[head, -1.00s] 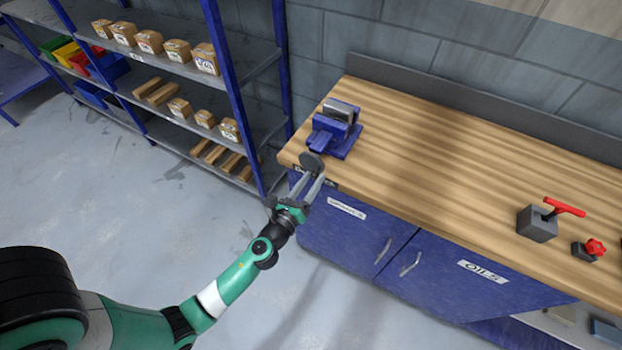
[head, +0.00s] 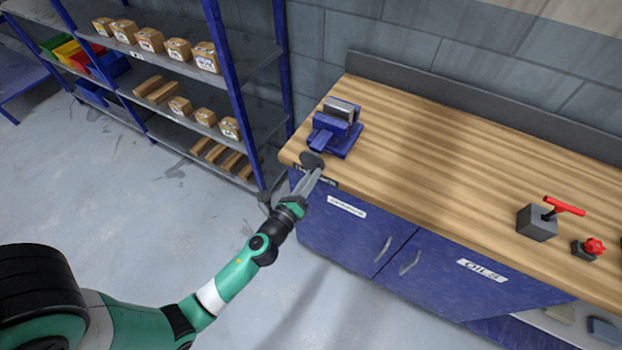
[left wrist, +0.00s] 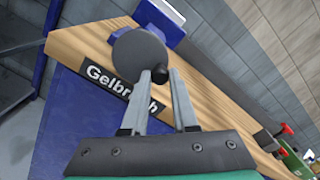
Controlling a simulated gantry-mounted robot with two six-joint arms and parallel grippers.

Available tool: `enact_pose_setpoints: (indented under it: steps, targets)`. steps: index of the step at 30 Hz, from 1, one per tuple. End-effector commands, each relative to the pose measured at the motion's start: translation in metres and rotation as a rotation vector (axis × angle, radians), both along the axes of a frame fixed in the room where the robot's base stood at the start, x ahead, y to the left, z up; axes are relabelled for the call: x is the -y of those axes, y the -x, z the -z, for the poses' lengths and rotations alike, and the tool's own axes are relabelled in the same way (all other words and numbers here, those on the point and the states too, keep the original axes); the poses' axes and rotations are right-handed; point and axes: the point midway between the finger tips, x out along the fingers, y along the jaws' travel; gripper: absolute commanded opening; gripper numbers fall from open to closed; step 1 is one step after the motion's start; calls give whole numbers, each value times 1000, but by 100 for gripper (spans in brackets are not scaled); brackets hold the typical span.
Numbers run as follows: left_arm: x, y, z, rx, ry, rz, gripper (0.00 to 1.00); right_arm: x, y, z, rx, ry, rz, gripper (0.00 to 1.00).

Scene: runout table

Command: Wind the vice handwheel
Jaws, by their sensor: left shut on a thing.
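The blue vice (head: 336,130) stands on the left end of the wooden workbench. Its dark round handwheel (head: 311,159) faces out past the bench's front edge. In the left wrist view the handwheel (left wrist: 138,58) shows as a grey disc with a black knob (left wrist: 161,76) at its lower right rim. My left gripper (head: 318,172) reaches up from below, and its two fingers (left wrist: 160,82) are shut on this knob. The vice body (left wrist: 160,18) shows partly behind the disc. My right gripper is not in view.
The workbench (head: 430,150) is clear to the right of the vice. A grey block with a red T-handle (head: 538,222) and a small red knob (head: 594,246) stand farther right. A blue shelf rack (head: 240,110) with boxes stands left of the bench. Blue cabinets (head: 350,235) are below.

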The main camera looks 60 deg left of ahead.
Motion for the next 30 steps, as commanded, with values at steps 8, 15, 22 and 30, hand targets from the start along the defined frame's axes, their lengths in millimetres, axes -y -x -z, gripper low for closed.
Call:
enact_pose_setpoints:
  steps: [8, 15, 22, 30]
  targets:
    - [-1, 1, -2, 26, 41, -1, 0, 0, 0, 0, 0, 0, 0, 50]
    - [-4, 3, -9, 176, 275, -1, 0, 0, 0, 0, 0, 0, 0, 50]
    - [-6, 4, -10, 210, 328, -2, 0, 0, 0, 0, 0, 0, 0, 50]
    - [-10, 6, -15, 336, 526, -1, 0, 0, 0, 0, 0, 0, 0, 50]
